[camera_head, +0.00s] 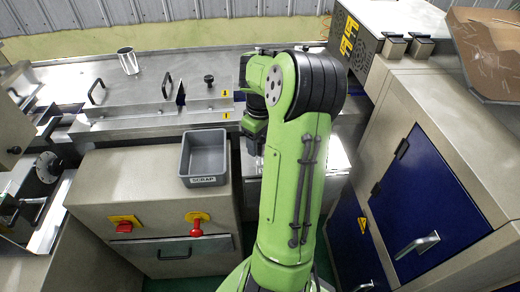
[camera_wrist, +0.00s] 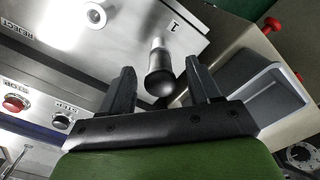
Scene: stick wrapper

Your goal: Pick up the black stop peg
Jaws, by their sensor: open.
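A peg with a rounded black end (camera_wrist: 160,82) and a pale metallic shaft shows in the wrist view, standing out from a steel panel (camera_wrist: 110,45) marked "1". My gripper (camera_wrist: 159,66) is open, with one dark finger on each side of the peg in that view. The peg appears between the fingers without visible contact; I cannot tell its exact depth between them. In the head view my gripper (camera_head: 257,148) points down beside the scrap bin, and my green arm hides much of that area. I cannot make out this peg there.
The grey scrap bin (camera_head: 204,154) stands left of my gripper; it also shows in the wrist view (camera_wrist: 262,104). A black knob (camera_head: 209,79) stands on the steel deck behind. A red button (camera_wrist: 15,103) is on the panel. Blue-doored cabinets (camera_head: 425,190) stand right.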

